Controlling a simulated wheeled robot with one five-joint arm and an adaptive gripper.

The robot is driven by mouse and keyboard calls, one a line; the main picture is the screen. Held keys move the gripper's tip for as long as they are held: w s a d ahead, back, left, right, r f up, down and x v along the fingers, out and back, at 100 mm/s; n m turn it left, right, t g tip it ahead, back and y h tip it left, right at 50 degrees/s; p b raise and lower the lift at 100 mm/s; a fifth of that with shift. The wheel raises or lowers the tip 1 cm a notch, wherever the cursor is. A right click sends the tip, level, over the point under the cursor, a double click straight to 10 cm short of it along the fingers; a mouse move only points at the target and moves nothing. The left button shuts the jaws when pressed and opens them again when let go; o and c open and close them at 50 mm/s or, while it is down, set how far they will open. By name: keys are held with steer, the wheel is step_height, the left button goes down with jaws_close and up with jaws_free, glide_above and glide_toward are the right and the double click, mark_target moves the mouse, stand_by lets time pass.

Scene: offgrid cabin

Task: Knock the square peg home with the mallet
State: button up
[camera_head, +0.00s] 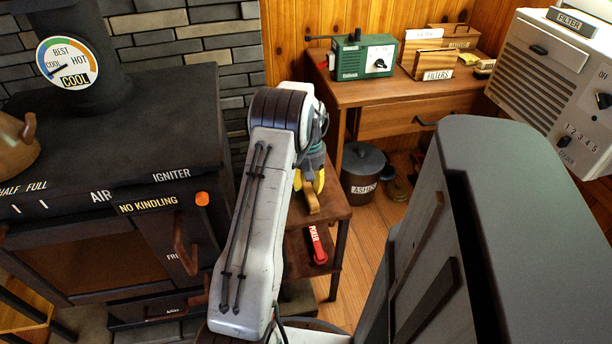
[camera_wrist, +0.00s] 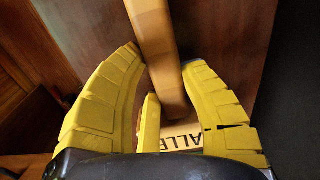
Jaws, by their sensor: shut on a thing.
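My gripper (camera_head: 316,182) with yellow fingers is over the small brown side table (camera_head: 333,214). In the wrist view, my gripper (camera_wrist: 170,95) is shut on a tan wooden bar, taken to be the mallet (camera_wrist: 155,40). The mallet runs from the top edge of that view down between the fingers. A pale label (camera_wrist: 184,136) reading "ALLE" shows below it, partly covered by the fingers. In the head view, a short wooden end of the mallet (camera_head: 312,203) shows below the fingers. My arm hides the rest. I cannot make out the square peg in either view.
A dark stove (camera_head: 110,150) stands at left, with a brown kettle (camera_head: 15,145) on it. A desk (camera_head: 400,97) holds a green box (camera_head: 362,58). Wooden floor shows between.

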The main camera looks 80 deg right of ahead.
steer(key=shift+r, duration=0.1)
steer(key=shift+r+p, duration=2.2)
steer(key=shift+r, duration=0.75)
steer(key=shift+a, duration=0.1)
